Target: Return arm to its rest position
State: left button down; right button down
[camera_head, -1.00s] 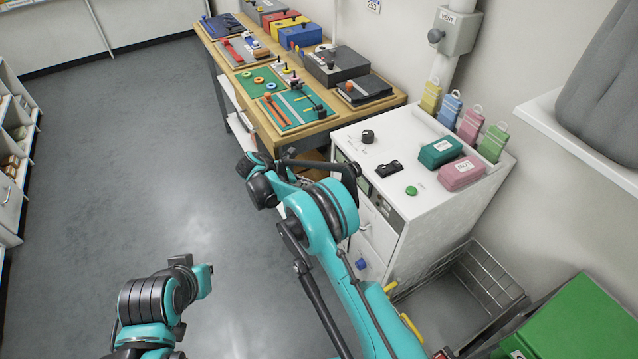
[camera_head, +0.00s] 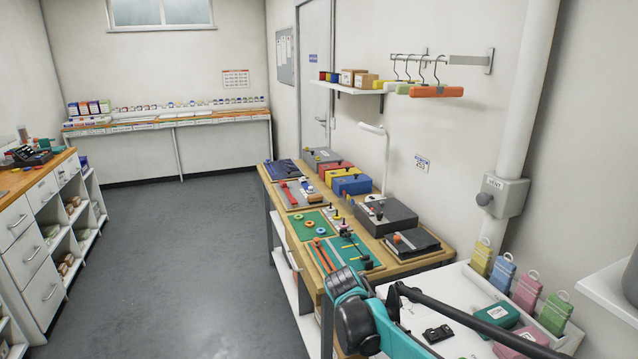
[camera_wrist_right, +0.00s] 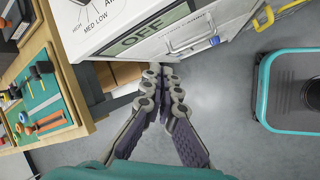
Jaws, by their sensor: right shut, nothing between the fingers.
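My right arm (camera_head: 362,312) enters the head view at the bottom, with its teal and black links in front of the workbench and the white cabinet. Its fingers do not show clearly there. In the right wrist view my right gripper (camera_wrist_right: 163,78) is shut and empty, with its dark padded fingers together. It hangs over the grey floor, below the white cabinet's front panel with the OFF display (camera_wrist_right: 152,38). My left gripper is outside both views.
A wooden workbench (camera_head: 437,262) holds coloured boxes, tool mats and grey cases. The white cabinet (camera_head: 400,290) beside it carries green and pink cases, with coloured tags behind. A wall shelf (camera_head: 345,88) and hanger rail are above. Grey floor (camera_head: 190,260) lies clear to the left.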

jog(key=s+d+m+t+y, duration=0.1)
jog(key=s+m+y, duration=0.1)
jog(key=s+m, duration=0.5)
jog(key=s+d+r+m+t+y, duration=0.1)
jog(key=s+m, duration=0.6)
jog(key=s, duration=1.1)
jog(key=shift+d+r+t+y, duration=0.3)
jog(key=shift+d+t+y, duration=0.4)
jog(key=shift+y, duration=0.1)
